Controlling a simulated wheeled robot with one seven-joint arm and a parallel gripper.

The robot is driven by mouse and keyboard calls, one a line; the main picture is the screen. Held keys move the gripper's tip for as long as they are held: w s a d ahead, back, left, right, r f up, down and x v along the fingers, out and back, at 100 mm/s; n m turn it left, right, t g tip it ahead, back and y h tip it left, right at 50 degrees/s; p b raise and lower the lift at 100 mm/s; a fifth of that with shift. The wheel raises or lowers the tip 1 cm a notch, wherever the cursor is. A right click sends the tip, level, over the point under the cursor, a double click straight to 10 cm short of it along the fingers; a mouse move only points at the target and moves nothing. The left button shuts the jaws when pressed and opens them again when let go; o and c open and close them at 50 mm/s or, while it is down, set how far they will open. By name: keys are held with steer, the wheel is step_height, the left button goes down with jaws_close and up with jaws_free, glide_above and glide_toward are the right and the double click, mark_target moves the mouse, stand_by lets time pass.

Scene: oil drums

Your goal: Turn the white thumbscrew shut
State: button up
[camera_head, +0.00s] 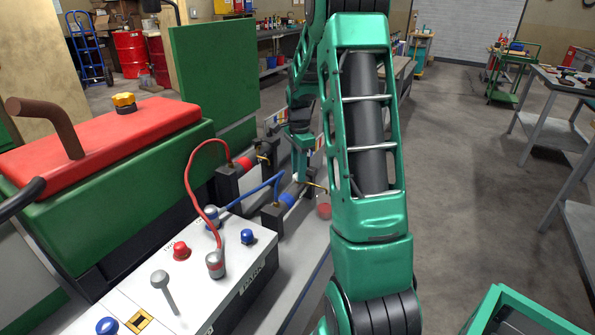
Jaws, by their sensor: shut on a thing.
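My gripper (301,172) is small in the view, beyond my green arm. It points down beside the blue-collared hose fitting (288,198). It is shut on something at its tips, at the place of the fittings. The white thumbscrew cannot be made out as a separate shape; the gripper and the fittings cover that spot. A thin brass lever (316,187) sticks out just below and right of the gripper. A second fitting with a red collar (245,163) sits to the left of it.
A white control box (212,290) with knobs and a lever stands at the front left. A red hose (192,170) and a blue hose (262,187) run to the fittings. A red-topped green machine (110,140) stands behind. A red ball (323,211) is right of the fittings.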

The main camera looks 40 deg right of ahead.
steer(key=shift+w+a+r, duration=0.15)
steer(key=shift+w+a, duration=0.05)
steer(key=shift+w, duration=0.2)
steer(key=o, duration=1)
steer(key=shift+o, duration=0.2)
steer(key=shift+s+d, duration=0.15)
steer(key=shift+s, duration=0.05)
step_height(320, 180, up, 10)
steer(key=shift+r, duration=0.25)
steer(key=shift+w, duration=0.1)
steer(key=s+a+n, duration=0.5)
steer(key=s, duration=0.5)
steer(key=s+a+n, duration=0.5)
steer(key=s+a, duration=0.1)
steer(key=s, duration=0.5)
steer(key=s+a+n, duration=0.5)
steer(key=s+a, duration=0.1)
steer(key=s, duration=0.4)
steer(key=shift+s+f, duration=0.25)
steer(key=shift+f, duration=0.2)
